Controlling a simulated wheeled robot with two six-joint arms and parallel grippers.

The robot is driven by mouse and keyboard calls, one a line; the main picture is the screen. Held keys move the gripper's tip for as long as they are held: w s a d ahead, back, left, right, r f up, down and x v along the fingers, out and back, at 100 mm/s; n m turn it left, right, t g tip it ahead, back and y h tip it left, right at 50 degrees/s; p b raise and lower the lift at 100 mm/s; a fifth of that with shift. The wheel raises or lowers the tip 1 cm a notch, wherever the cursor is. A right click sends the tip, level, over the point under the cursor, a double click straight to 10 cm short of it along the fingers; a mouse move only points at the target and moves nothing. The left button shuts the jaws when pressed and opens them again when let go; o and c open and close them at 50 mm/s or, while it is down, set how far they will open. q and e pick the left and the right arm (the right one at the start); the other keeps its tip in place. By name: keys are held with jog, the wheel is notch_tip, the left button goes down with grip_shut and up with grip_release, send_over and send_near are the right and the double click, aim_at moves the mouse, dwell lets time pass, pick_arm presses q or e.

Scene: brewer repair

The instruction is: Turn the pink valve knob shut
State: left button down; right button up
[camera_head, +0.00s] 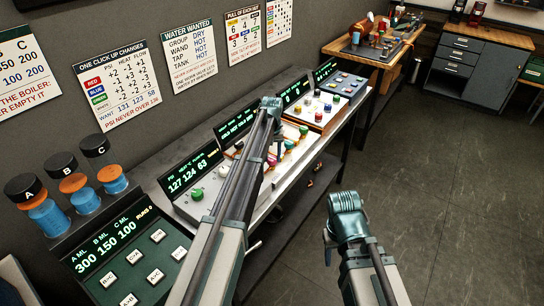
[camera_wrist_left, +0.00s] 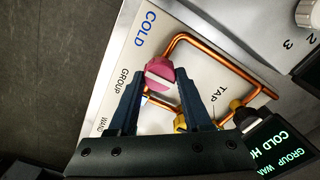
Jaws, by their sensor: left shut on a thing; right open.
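The pink valve knob (camera_wrist_left: 158,66), with a white bar across its face, sits on a white panel marked COLD, GROUP and TAP in the left wrist view. Its bar lies nearly level across that picture. My left gripper (camera_wrist_left: 160,75) has a finger on each side of the knob and is shut on it. In the head view a small pink part (camera_head: 272,160) shows beside my left arm, which hides much of that panel. My right gripper (camera_head: 328,257) hangs low in front of the bench; it is open and its fingers are hardly visible.
Copper pipes (camera_wrist_left: 206,48) frame the panel, with a yellow knob (camera_wrist_left: 181,122) and a black knob (camera_wrist_left: 246,118) close by. A green-lit display (camera_wrist_left: 285,148) stands beside them. Other control boxes line the bench. The dark floor (camera_head: 430,190) at right is clear.

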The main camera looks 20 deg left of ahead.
aim_at(272, 158)
pick_arm(q)
jog(key=shift+c, duration=1.7)
grip_release()
jog(key=shift+r, duration=0.15)
notch_tip(272, 158, up, 14)
jog(key=p, duration=1.3)
jog(key=shift+f+p, duration=0.25)
jog(key=shift+p, duration=0.15)
